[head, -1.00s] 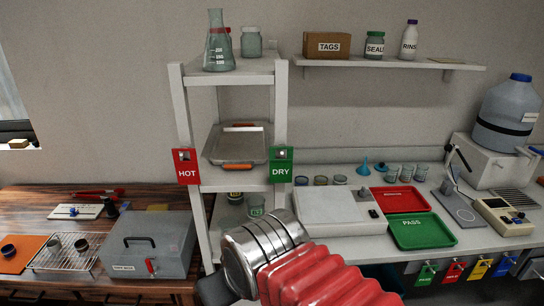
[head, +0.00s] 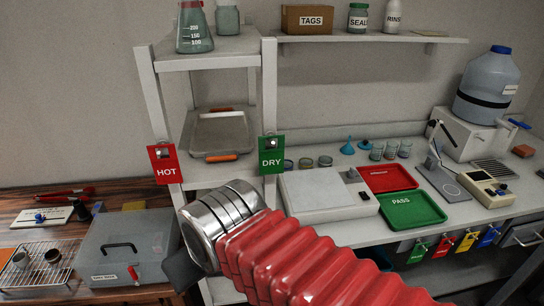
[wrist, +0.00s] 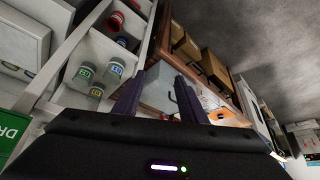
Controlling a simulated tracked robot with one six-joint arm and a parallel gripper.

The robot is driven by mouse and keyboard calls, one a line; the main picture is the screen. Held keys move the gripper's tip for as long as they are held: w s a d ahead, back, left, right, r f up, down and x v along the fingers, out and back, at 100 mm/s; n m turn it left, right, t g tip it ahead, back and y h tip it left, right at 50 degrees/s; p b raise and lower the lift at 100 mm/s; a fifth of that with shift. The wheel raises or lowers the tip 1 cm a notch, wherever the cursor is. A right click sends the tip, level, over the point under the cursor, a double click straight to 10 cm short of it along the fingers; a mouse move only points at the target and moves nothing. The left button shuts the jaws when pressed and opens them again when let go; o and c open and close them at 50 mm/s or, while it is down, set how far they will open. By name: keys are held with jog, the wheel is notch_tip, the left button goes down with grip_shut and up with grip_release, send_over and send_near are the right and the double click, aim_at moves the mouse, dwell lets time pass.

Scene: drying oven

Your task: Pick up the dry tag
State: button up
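The dry tag (head: 271,154) is a green card with white DRY lettering and a small metal clip at its top. It hangs on the right front post of the white shelf rack in the head view. A part of it, with the letters DR, shows at the left edge of the wrist view (wrist: 14,132). My gripper (wrist: 157,92) is open and empty, its two dark fingers apart. In the head view my arm covers most of the gripper, which is below and left of the tag, apart from it.
A red HOT tag (head: 165,163) hangs on the rack's left post. A metal tray (head: 221,136) sits on the middle shelf. A grey lidded box (head: 130,245) is on the wooden bench. A white device (head: 322,196) and a green PASS tray (head: 411,209) lie on the right counter.

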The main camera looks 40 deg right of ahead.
jog(key=shift+o, duration=0.7)
jog(key=shift+w+d+r, duration=0.2)
jog(key=shift+r, duration=0.15)
jog(key=o, duration=0.6)
jog(key=w+d+r+m+h, duration=0.1)
jog(key=w+d+r+m, duration=0.2)
jog(key=d+r, duration=0.5)
jog(key=shift+w+d+r+g, duration=0.2)
jog(key=shift+w+r+g, duration=0.1)
jog(key=shift+w+r, duration=0.45)
jog(key=m+g+h, duration=0.1)
jog(key=m, duration=0.3)
send_near(274, 139)
jog(key=s+a, duration=0.1)
jog(key=a, duration=0.1)
jog(key=shift+s+a+r, duration=0.1)
jog(key=shift+s+r, duration=0.05)
jog(key=shift+h, duration=0.3)
jog(key=x, duration=0.8)
jog(key=shift+s+f, duration=0.1)
jog(key=shift+f, duration=0.25)
